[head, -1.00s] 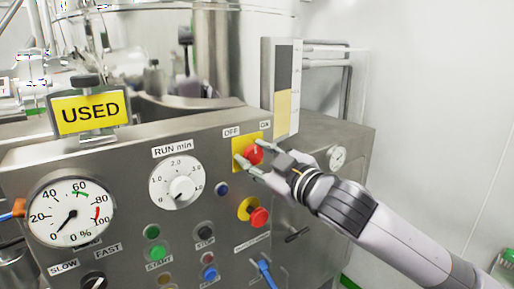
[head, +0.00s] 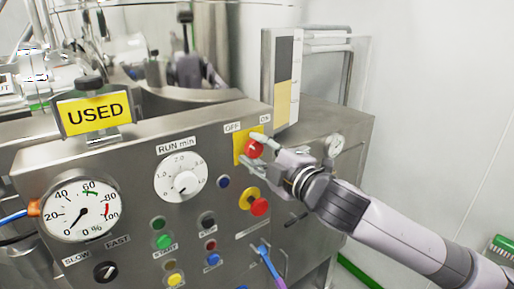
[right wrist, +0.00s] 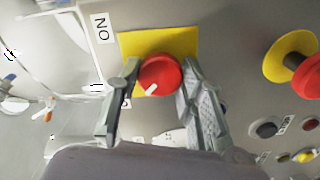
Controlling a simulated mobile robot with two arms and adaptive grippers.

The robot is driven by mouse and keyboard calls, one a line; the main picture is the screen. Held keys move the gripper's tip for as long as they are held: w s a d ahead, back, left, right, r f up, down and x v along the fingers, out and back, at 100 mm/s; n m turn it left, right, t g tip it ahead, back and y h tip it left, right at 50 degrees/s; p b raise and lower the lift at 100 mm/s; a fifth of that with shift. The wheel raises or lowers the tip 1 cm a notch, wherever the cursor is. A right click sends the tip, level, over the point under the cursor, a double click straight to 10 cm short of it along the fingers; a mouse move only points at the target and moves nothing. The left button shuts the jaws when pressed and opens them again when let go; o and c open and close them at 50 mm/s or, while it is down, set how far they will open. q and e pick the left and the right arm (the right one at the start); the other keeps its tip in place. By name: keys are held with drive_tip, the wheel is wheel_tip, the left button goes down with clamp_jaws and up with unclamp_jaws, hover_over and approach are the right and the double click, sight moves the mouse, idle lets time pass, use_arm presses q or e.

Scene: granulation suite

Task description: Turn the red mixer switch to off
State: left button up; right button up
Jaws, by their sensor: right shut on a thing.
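The red mixer switch (head: 254,149) is a round red knob on a yellow plate (head: 239,148), high on the right of the steel panel. An OFF label (head: 232,127) is above left of it and an ON label (head: 265,119) above right. My right gripper (head: 257,152) has a finger on either side of the knob and is shut on it. In the right wrist view the knob (right wrist: 160,74) sits between the fingertips. My left gripper is not in view.
Below the switch is a red button on a yellow disc (head: 259,206). The panel also has a RUN min dial (head: 180,177), a round gauge (head: 81,211) and several small buttons. A USED sign (head: 94,114) stands on its top edge.

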idle(0.4)
drive_tip(key=o, duration=1.1)
drive_tip(key=shift+o, duration=0.2)
drive_tip(key=v, duration=1.2)
